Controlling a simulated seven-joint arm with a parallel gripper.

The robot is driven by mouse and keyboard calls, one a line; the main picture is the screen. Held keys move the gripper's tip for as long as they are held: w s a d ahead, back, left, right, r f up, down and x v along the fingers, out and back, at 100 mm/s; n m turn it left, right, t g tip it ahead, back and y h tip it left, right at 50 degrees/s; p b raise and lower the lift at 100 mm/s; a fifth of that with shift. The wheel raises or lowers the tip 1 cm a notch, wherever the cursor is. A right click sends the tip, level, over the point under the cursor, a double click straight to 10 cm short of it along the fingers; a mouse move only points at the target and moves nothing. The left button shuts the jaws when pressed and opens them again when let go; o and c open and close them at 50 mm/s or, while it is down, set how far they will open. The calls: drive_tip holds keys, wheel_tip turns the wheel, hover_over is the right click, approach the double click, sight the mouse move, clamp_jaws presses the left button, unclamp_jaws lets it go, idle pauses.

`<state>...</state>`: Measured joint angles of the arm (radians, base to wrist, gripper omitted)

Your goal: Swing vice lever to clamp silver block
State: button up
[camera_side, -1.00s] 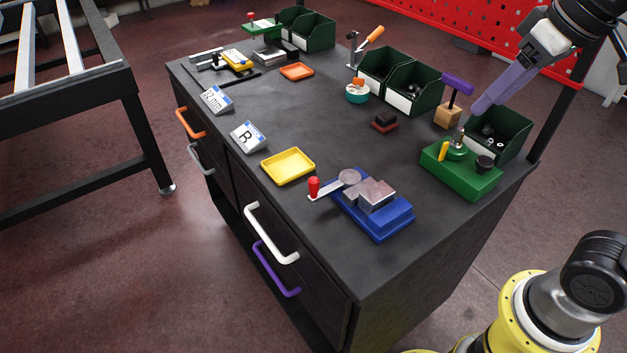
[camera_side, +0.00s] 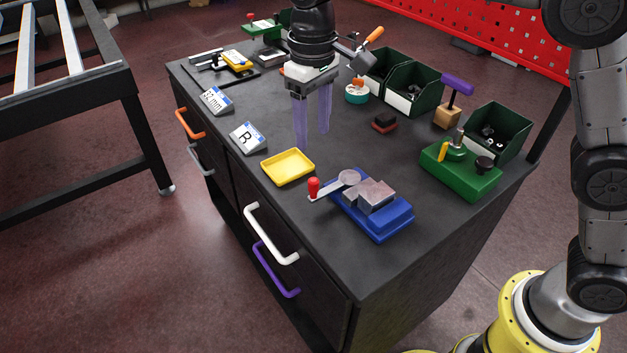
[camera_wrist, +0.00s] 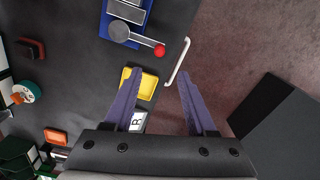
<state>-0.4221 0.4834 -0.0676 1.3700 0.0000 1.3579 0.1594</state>
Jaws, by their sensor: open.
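The blue vice (camera_side: 384,224) sits near the table's front edge in the side view, and at the top of the wrist view (camera_wrist: 109,28). The silver block (camera_side: 372,195) rests on it. The vice lever (camera_side: 330,189) has a round grey disc (camera_side: 350,178) at one end and a red knob (camera_side: 313,186) at the other, pointing left. The knob also shows in the wrist view (camera_wrist: 159,50). My gripper (camera_side: 315,140) is open and empty, with purple fingers pointing down, above the table behind the yellow tray, apart from the lever.
A yellow tray (camera_side: 288,167) lies left of the vice. A green fixture (camera_side: 462,177) stands to its right, with green bins (camera_side: 413,90) behind. A red-and-black block (camera_side: 384,122) lies mid-table. A white drawer handle (camera_side: 270,236) juts from the front.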

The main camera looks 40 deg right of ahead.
sight(314, 179)
wheel_tip(314, 179, down, 13)
drive_tip(key=shift+f, duration=0.1)
idle(0.4)
clamp_jaws()
drive_tip(key=shift+d, duration=0.1)
idle(1.3)
